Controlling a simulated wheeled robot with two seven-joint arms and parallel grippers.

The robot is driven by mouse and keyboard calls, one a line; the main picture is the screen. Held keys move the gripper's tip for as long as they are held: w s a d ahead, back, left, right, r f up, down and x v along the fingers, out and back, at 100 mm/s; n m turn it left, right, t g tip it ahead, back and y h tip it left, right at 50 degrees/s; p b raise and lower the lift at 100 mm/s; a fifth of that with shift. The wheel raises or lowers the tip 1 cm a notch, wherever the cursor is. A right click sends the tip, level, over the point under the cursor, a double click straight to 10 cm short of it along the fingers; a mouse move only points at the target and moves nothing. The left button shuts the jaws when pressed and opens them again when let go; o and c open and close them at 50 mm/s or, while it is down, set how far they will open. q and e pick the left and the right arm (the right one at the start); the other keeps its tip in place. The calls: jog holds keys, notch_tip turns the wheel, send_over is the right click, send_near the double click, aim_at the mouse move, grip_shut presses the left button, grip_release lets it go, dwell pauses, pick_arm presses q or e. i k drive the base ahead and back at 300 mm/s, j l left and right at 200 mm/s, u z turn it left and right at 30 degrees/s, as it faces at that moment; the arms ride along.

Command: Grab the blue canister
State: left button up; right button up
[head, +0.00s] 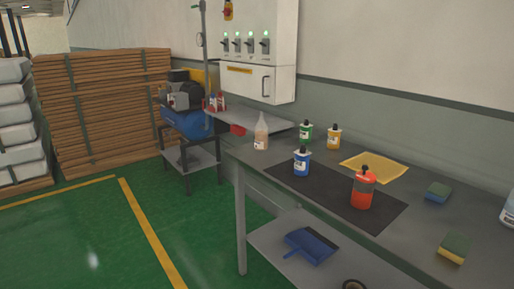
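The blue canister (302,163) stands upright on the left part of a dark mat (318,190) on the grey table. It has a white label and a dark cap. Its front is in clear view and nothing touches it. Neither of my grippers shows in the head view.
On the table (470,215) stand a red canister (363,190), a green one (306,132), a yellow one (334,137) and a clear spray bottle (261,132). A yellow cloth (375,166) and sponges (438,191) lie right. A blue dustpan (311,245) lies on the lower shelf. Green floor is free left.

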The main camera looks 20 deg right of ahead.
aim_at(301, 161)
jog(key=i+z, duration=0.25)
jog(key=i, duration=0.25)
jog(key=i+j+z, duration=0.25)
jog(key=i, duration=0.25)
jog(key=i+j+z, duration=0.25)
jog(key=i, duration=0.2)
